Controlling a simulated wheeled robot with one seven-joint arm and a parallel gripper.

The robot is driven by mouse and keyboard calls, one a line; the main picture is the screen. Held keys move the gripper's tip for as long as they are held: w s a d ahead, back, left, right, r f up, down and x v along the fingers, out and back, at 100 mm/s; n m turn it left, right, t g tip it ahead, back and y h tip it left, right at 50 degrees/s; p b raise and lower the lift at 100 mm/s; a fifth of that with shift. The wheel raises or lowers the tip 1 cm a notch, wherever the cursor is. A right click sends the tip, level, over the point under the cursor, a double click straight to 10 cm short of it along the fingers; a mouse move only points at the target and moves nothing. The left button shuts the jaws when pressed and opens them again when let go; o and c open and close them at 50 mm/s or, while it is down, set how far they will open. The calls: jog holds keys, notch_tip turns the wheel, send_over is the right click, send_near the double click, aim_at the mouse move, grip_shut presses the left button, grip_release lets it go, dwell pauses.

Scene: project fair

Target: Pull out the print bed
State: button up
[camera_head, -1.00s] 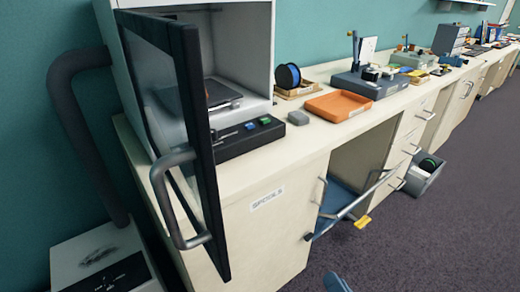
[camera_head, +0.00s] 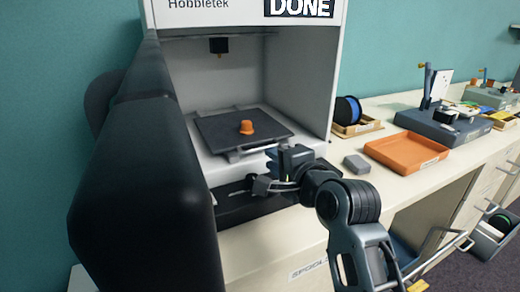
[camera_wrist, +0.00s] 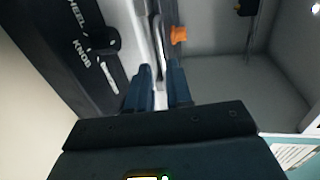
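The print bed (camera_head: 215,127) is a dark square plate inside the open white printer. A small orange printed part (camera_head: 247,127) stands on it, and the part also shows in the wrist view (camera_wrist: 179,35). A pale handle bar (camera_head: 262,148) runs along the bed's front edge. My gripper (camera_head: 271,158) is at the right part of that edge, close to the bar. In the wrist view my gripper's two blue fingers (camera_wrist: 159,72) stand apart, with the bar (camera_wrist: 158,38) in line with the gap. Whether the fingers touch the bar is unclear.
The printer's display (camera_head: 300,8) reads DONE. A large dark shape fills the left of the head view, perhaps the open door seen edge-on. A nozzle (camera_head: 219,45) hangs above the bed. A grey block (camera_head: 356,163), orange tray (camera_head: 408,152) and blue spool (camera_head: 348,110) stand to the right.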

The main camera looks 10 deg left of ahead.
jog(key=shift+x, duration=3.5)
jog(key=shift+c, duration=0.4)
grip_shut()
jog(key=shift+f, duration=0.1)
